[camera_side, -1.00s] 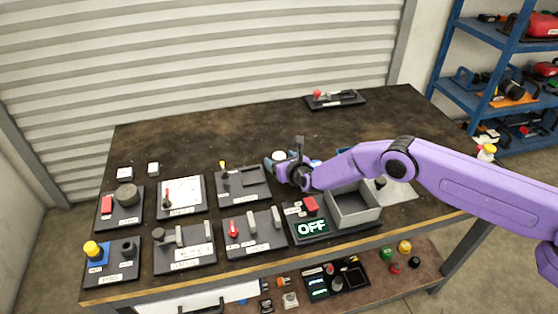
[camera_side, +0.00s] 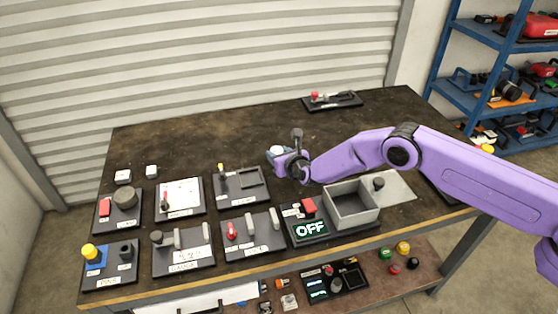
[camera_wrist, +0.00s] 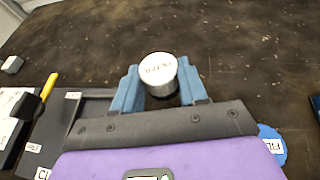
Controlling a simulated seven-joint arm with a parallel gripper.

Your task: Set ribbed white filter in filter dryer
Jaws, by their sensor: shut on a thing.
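My gripper (camera_wrist: 158,80) is shut on a short white cylinder (camera_wrist: 160,67), which fits the white filter. Its flat round top carries small print I cannot read, and its ribs cannot be made out. In the side view my gripper (camera_side: 280,157) holds it over the back-middle of the table, with the cylinder's pale top (camera_side: 277,149) just showing. How high it hangs is hard to tell. A grey open box (camera_side: 352,207) stands front right, beside a panel reading OFF (camera_side: 311,230) with a red switch (camera_side: 309,206). No readable label shows which unit is the filter dryer.
Several labelled black stations fill the table's left and front, including one with a slotted tray (camera_side: 242,183). A blue disc with a partly hidden label (camera_wrist: 270,138) lies right of my gripper. A black plate with a red knob (camera_side: 333,101) sits at the back. The back-left tabletop is bare.

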